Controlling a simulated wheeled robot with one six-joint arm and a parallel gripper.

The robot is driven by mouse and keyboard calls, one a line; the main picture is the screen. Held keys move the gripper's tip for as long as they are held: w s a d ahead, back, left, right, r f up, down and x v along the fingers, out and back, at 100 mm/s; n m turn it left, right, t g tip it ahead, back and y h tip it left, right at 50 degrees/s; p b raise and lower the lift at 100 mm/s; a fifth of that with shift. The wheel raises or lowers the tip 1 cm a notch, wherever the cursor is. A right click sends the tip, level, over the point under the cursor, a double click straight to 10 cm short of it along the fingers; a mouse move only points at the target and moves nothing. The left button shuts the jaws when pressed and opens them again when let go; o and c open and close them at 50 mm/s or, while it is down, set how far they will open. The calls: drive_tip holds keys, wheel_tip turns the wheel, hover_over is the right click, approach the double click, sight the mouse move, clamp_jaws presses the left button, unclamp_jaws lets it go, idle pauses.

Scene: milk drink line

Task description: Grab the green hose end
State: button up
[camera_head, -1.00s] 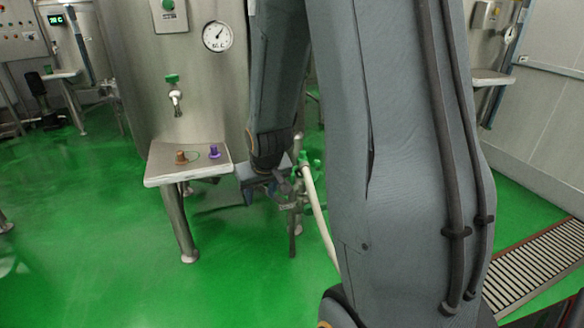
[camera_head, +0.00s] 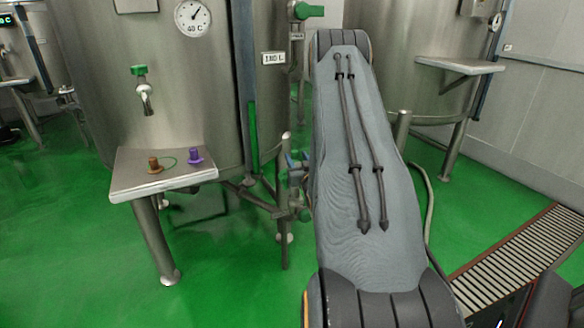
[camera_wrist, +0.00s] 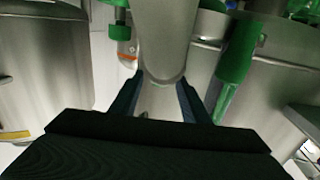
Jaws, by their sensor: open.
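My gripper (camera_wrist: 158,90) is open in the wrist view, with its two dark blue fingers apart. A steel cylindrical part fills the view beyond and between the fingertips; I see no hose held there. A long green piece (camera_wrist: 237,58) stands right of the fingers, and a green knob-like part (camera_wrist: 117,12) is at upper left. I cannot tell whether either is the hose end. In the head view, my arm hides most of the gripper. Small green fittings (camera_head: 303,214) show low beside the arm. A pale hose (camera_head: 430,205) runs down right of the arm.
A steel tank (camera_head: 215,90) with a green-handled valve (camera_head: 308,11) stands behind. A small steel shelf (camera_head: 150,187) holds a brown fitting (camera_head: 154,164) and a purple fitting (camera_head: 195,156). A floor grate (camera_head: 520,255) lies at right. Green floor is open at left.

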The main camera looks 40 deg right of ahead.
drive_tip(key=shift+x, duration=3.55)
clamp_jaws()
